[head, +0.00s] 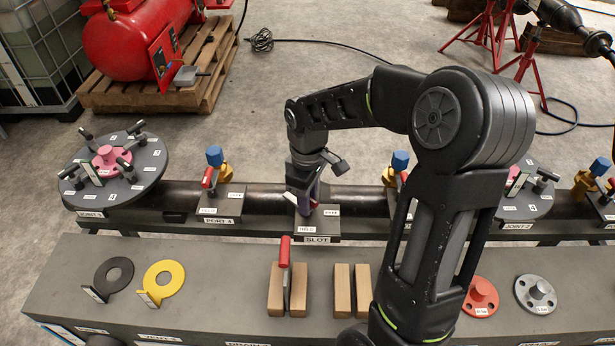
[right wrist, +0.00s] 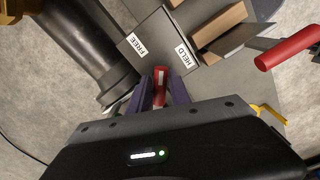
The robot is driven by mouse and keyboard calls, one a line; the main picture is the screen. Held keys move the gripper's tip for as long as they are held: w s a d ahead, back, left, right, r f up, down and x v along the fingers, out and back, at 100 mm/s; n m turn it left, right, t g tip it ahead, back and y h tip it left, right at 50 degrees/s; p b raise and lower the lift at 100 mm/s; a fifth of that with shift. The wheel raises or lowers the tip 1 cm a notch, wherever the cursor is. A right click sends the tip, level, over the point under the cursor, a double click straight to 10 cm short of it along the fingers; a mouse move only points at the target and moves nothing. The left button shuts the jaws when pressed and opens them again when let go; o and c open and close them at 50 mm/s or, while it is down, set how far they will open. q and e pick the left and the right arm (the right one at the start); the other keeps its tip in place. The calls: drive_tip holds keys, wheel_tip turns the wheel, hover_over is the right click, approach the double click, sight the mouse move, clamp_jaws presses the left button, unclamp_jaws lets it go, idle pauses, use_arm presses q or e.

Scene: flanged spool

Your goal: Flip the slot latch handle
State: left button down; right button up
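The slot latch plate (head: 325,226) carries a SLOT label on its front, with HELD and FREE labels on top. In the right wrist view the plate (right wrist: 158,35) shows both labels. The latch's red handle (right wrist: 160,86) stands between my right gripper's purple fingers, which lie close against it on both sides. In the head view my right gripper (head: 306,203) reaches down onto the latch and hides most of the handle. The handle's base is hidden, so I cannot tell which label it points to. My left gripper is not in view.
A red-handled grey plate (head: 285,252) stands between wooden blocks (head: 275,290) on the front bench. The PORT 4 valve (head: 214,178) stands left of the latch on the dark pipe.

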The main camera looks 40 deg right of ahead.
drive_tip(key=n+p, duration=0.1)
drive_tip(key=n, duration=0.3)
drive_tip(key=shift+r+n, duration=0.1)
drive_tip(key=shift+n, duration=0.3)
drive_tip(key=n+p, duration=0.1)
drive_tip(key=n, duration=0.3)
drive_tip(key=shift+m, duration=1.2)
wheel_tip(320, 180, up, 7)
drive_tip(key=p, duration=0.5)
